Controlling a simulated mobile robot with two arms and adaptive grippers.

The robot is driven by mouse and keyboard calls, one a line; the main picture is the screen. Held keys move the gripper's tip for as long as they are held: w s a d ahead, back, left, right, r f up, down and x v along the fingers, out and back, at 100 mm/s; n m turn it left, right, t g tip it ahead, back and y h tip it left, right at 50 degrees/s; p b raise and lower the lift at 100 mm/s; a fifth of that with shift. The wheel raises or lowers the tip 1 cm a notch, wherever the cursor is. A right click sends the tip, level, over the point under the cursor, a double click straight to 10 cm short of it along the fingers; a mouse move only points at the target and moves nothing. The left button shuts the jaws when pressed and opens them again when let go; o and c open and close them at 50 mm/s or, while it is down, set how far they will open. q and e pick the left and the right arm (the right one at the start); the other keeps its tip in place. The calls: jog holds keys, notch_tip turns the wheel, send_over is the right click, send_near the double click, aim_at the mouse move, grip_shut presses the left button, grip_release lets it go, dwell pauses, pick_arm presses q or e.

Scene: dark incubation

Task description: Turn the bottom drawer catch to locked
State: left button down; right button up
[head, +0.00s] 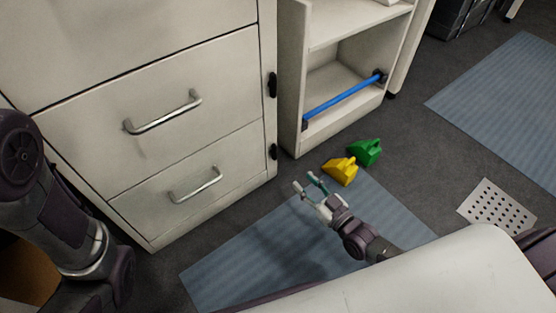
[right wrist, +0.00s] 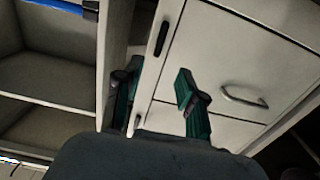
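The bottom drawer (head: 150,205) is closed at the foot of the pale cabinet, with a metal bar handle (head: 195,184). Its small black catch (head: 273,152) sits on the cabinet's right edge and looks roughly upright; I cannot tell its setting. In the right wrist view, this catch (right wrist: 137,122) is small and dark between the fingers. My right gripper (head: 304,181) is open and empty, low in front of the cabinet and apart from the catch. Its fingers (right wrist: 156,80) are spread in the right wrist view. My left arm shows at the left, but its gripper is out of view.
A similar, longer-looking catch (head: 272,85) is by the drawer above, which is closed. An open shelf unit (head: 294,75) with a blue bar (head: 343,98) stands to the right. Yellow (head: 341,171) and green (head: 366,152) wedge-like blocks lie on the floor near my right gripper.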

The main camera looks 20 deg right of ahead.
aim_at(276, 152)
jog(key=b+x, duration=0.6)
jog(key=x, duration=0.5)
jog(key=shift+w+f, duration=0.15)
jog(key=shift+w, duration=0.05)
jog(key=shift+w+a+r+b, duration=0.2)
jog(key=shift+w+a+b, duration=0.15)
jog(key=shift+w, duration=0.35)
jog(key=shift+c, duration=0.3)
grip_shut()
